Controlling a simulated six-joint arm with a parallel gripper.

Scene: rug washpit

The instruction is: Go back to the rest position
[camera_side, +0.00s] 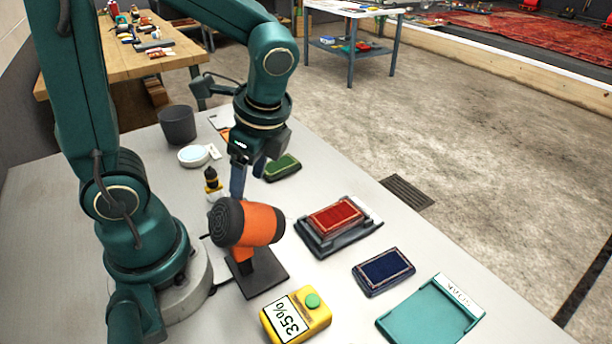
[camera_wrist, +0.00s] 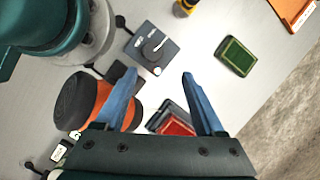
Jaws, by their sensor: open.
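My gripper (camera_side: 247,178) is open, with its blue fingers pointing down above the table, behind the orange dryer in the side view. In the wrist view my gripper (camera_wrist: 159,78) has its fingers spread wide with nothing held between them. The grey table surface and part of a small dark box with a knob (camera_wrist: 152,48) show beyond the fingertips. The orange and black dryer (camera_side: 245,224) stands on a dark base close to my gripper. It also shows beside the left finger in the wrist view (camera_wrist: 98,103).
A green rug sample (camera_side: 282,167), a red one (camera_side: 335,216) on a dark tray and a blue one (camera_side: 384,270) lie rightward. A grey cup (camera_side: 178,125) and white dish (camera_side: 193,156) stand behind.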

